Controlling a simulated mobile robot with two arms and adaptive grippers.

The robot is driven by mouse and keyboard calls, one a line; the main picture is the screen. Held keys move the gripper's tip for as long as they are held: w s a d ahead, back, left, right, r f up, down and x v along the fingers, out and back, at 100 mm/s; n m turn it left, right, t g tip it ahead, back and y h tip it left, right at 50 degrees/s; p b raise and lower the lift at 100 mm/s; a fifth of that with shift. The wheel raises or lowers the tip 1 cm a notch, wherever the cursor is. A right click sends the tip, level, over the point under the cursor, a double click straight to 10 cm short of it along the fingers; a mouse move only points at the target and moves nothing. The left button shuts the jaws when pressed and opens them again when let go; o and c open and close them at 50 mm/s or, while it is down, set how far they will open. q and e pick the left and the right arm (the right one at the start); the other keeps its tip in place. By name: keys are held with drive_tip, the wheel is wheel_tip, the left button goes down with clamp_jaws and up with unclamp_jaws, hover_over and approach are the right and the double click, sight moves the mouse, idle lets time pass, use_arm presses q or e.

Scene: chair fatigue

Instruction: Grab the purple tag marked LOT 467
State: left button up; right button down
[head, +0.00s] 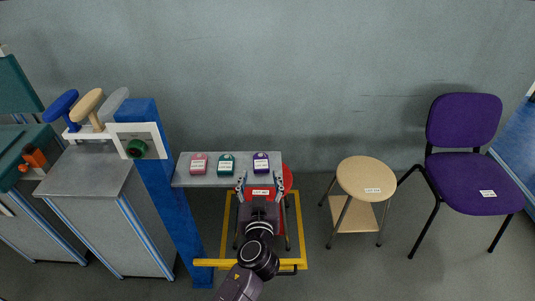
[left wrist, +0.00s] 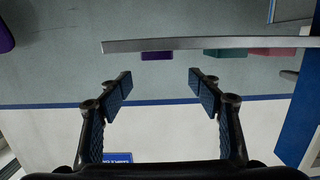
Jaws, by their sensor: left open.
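The purple tag (head: 261,163) with a white label lies at the right end of a grey shelf (head: 227,181); its print is too small for me to read. My left gripper (head: 259,183) is open and empty, just in front of the shelf's near edge, its fingers pointing toward the purple tag. In the left wrist view, part of the purple tag (left wrist: 157,56) shows past the shelf edge (left wrist: 200,43), roughly in line with the gap between my open fingers (left wrist: 160,83). My right gripper is not in view.
A green tag (head: 226,165) and a pink tag (head: 198,164) lie left of the purple one. A blue post (head: 172,200) stands left of the shelf. A red seat (head: 288,180) is partly hidden by my arm. A wooden stool (head: 366,178) and purple chair (head: 475,180) stand right.

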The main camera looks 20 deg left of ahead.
sight(261, 165)
use_arm(q)
drive_tip(key=shift+w+f, duration=0.1)
drive_tip(key=shift+w, duration=0.2)
drive_tip(key=shift+p+x, duration=0.3)
drive_tip(key=shift+x, duration=0.5)
drive_tip(key=x, duration=0.2)
drive_tip(key=p+x, duration=0.1)
drive_tip(key=x, duration=0.1)
drive_tip(key=shift+w+f, duration=0.2)
drive_tip(key=shift+f, duration=0.2)
drive_tip(key=shift+w, duration=0.3)
drive_tip(key=shift+w+a+f, duration=0.1)
drive_tip(key=shift+f, duration=0.05)
drive_tip(key=c, duration=1.1)
drive_tip(key=shift+c, duration=0.8)
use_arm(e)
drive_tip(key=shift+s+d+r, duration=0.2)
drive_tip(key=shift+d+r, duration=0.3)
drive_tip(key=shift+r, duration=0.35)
